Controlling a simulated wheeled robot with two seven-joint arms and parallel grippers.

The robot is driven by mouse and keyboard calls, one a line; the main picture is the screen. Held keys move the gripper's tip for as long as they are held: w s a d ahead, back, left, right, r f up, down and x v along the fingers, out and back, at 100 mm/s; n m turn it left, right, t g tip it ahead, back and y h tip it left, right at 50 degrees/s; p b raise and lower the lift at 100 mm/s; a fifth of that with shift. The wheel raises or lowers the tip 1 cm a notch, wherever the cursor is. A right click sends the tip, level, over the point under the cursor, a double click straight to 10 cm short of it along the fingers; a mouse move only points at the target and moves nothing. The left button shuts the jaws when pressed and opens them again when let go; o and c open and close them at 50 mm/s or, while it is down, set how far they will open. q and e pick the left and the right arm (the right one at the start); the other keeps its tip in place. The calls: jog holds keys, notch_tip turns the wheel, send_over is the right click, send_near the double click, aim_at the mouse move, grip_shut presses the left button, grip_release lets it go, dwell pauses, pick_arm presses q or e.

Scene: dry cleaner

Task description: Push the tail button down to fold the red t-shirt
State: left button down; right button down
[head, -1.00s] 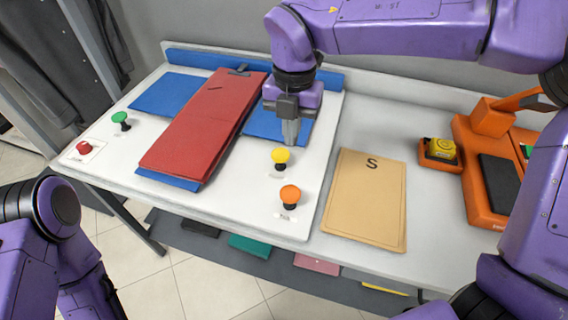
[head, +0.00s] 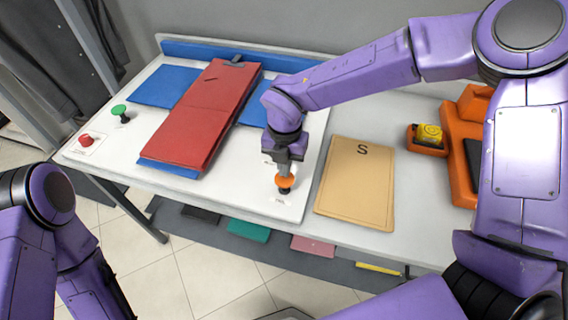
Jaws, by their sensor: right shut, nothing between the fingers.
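The red t-shirt (head: 190,135) lies as a long narrow strip on the white folding board (head: 125,148), over blue panels (head: 165,87). A faint crease line runs across its middle. The orange button (head: 285,182) stands at the board's front right corner; the small label in front of it is too blurred to read. My right gripper (head: 284,173) is shut and empty, pointing down with its fingertips at the top of the orange button. I cannot tell how far the button is pressed. The yellow button is hidden behind my right gripper. My left gripper is out of view.
A green button (head: 119,111) and a red button (head: 86,140) stand at the board's left. A tan card marked S (head: 357,185) lies right of the board. An orange device (head: 463,182) and yellow item (head: 429,133) are further right. Folded cloths (head: 249,230) lie on the lower shelf.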

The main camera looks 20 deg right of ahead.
aim_at(286, 181)
jog(key=shift+f, duration=0.45)
jog(key=shift+s, duration=0.1)
notch_tip(286, 181, down, 5)
jog(key=b, duration=0.3)
jog(key=shift+b, duration=0.35)
jog(key=shift+s+r, duration=0.15)
jog(key=shift+r, duration=0.05)
jog(key=shift+f, duration=0.1)
